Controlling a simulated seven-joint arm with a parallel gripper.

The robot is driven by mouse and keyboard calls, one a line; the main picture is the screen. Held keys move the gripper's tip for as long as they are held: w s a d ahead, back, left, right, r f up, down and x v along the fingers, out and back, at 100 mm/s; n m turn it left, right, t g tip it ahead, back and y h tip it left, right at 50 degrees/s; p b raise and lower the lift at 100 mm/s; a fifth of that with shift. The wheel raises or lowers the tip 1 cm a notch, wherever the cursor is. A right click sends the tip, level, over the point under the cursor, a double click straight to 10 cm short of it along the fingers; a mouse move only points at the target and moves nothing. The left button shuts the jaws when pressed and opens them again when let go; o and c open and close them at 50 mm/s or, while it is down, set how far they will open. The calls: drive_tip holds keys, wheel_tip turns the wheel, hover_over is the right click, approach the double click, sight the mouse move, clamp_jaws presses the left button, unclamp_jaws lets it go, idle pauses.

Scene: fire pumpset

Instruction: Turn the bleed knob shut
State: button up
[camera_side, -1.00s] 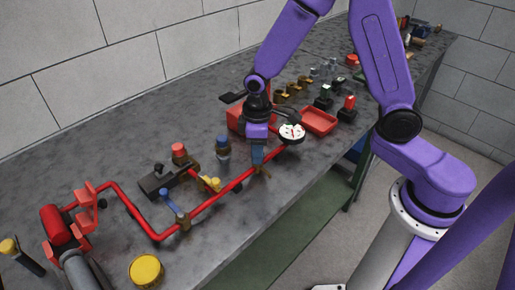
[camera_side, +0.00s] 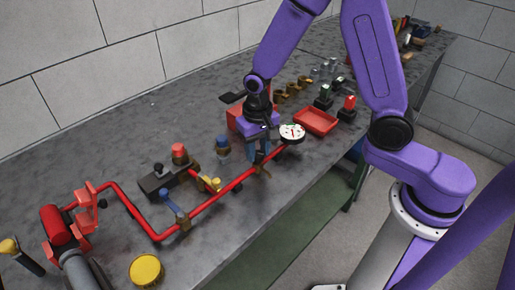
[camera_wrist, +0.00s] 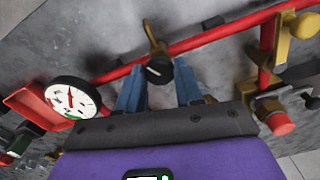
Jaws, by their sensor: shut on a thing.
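The bleed knob (camera_wrist: 158,70) is a small black round knob with a pale mark on its face. It sits on a brass fitting on the red pipe (camera_wrist: 215,33), which also runs along the bench in the side view (camera_side: 215,201). My gripper (camera_wrist: 159,78) points down at the pipe, with its two blue fingers on either side of the knob, shut on it. In the side view my gripper (camera_side: 259,158) stands over the pipe just left of the gauge, and its fingers and wrist hide the knob there.
A white dial gauge (camera_side: 292,132) stands close to my gripper; it also shows in the wrist view (camera_wrist: 72,98). A red tray (camera_side: 317,121) lies beyond it. A blue-capped fitting (camera_side: 223,147) and a blue lever (camera_side: 170,201) stand to the left. Bare bench lies toward the wall.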

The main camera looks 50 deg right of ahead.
sight(258, 154)
drive_tip(key=m, duration=0.6)
drive_tip(key=shift+m, duration=0.3)
idle(0.4)
drive_tip(key=o, duration=1)
drive_tip(key=shift+o, duration=0.2)
drive_tip(key=shift+r, duration=0.15)
wheel_tip(258, 154, up, 17)
drive_tip(key=shift+r, duration=0.15)
drive_tip(key=shift+s, duration=0.1)
